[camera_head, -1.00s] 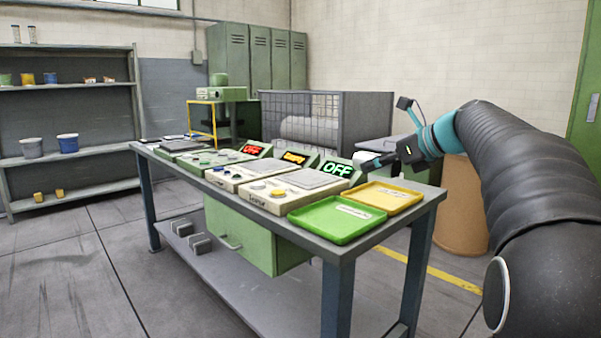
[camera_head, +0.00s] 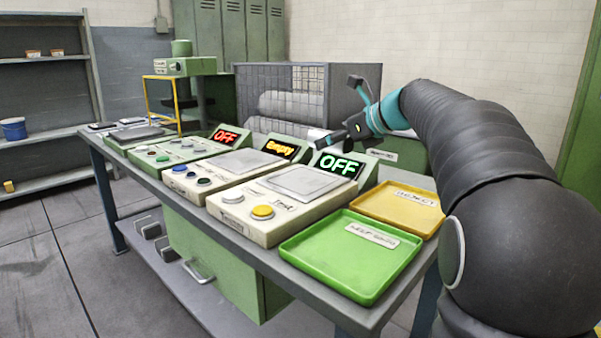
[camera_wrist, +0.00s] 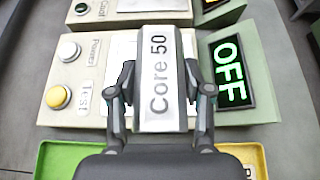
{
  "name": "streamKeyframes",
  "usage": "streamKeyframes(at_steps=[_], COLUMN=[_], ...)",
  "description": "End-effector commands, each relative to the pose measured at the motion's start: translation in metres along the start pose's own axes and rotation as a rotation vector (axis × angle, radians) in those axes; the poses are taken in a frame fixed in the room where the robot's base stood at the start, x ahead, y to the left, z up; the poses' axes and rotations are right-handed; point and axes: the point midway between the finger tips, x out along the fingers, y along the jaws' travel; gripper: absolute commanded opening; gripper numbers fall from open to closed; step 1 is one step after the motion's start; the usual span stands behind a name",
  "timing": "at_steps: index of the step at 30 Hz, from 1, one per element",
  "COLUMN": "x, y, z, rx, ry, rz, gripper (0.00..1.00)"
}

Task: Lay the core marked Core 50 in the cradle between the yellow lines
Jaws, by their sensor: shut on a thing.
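The core is above the test unit with a green OFF display. In the head view my gripper (camera_head: 338,137) is over the back of the bench, near that display. I cannot make out a cradle between yellow lines in either view.
The bench (camera_head: 300,282) carries a green tray (camera_head: 330,275) and a yellow tray (camera_head: 395,222) at its near end. Several control units with lit displays (camera_head: 340,166) line it. A wire-sided bin (camera_head: 300,85) with pale rolls stands behind. Open floor (camera_head: 40,270) lies left.

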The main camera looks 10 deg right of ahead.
Motion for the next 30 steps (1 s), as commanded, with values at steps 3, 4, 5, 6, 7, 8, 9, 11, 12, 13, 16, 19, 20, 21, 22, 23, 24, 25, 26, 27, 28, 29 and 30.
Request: streamKeyframes(at_steps=[3,4,5,6,7,8,9,11,12,13,16,19,20,21,22,23,24,25,26,27,28,29,30], x=[0.026,0.033,0.039,0.047,0.053,0.058,0.064,0.071,0.075,0.077,0.081,0.085,0.086,0.089,0.091,0.093,0.096,0.098,0.099,0.101,0.101,0.101,0.101], y=[0.007,0.009,0.011,0.012,0.014,0.016,0.017,0.019,0.02,0.021,0.022,0.022,0.022,0.022,0.022,0.022,0.023,0.023,0.023,0.022,0.022,0.022,0.022], z=[-0.002,-0.003,-0.003,-0.004,-0.004,-0.004,-0.004,-0.004,-0.004,-0.004,-0.005,-0.011,-0.014,-0.018,-0.022,-0.026,-0.031,-0.035,-0.037,-0.04,-0.04,-0.04,-0.04], rx=[0.001,0.001,0.001,0.002,0.001,0.001,0.001,0.001,0.001,0.001,0.001,0.003,0.003,0.003,0.003,0.003,0.004,0.003,0.003,0.002,0.002,0.001,0.001], ry=[0.0,0.0,0.0,0.0,0.0,0.0,0.0,-0.001,-0.001,-0.001,-0.001,-0.001,0.0,0.0,0.001,0.001,0.0,0.0,0.0,0.0,-0.001,-0.001,-0.001], rz=[0.001,0.0,0.001,0.0,0.0,-0.001,-0.001,-0.002,-0.003,-0.003,-0.003,-0.003,-0.003,-0.003,-0.003,-0.002,-0.002,-0.002,-0.002,-0.003,-0.003,-0.004,-0.004], gripper=[0.0,0.0,0.0,0.0,0.0,0.0,0.0,0.0,0.0,0.0,0.0,0.0,0.0,0.0,0.0,0.0,0.0,0.0,0.0,0.0,0.0,0.0,0.0])
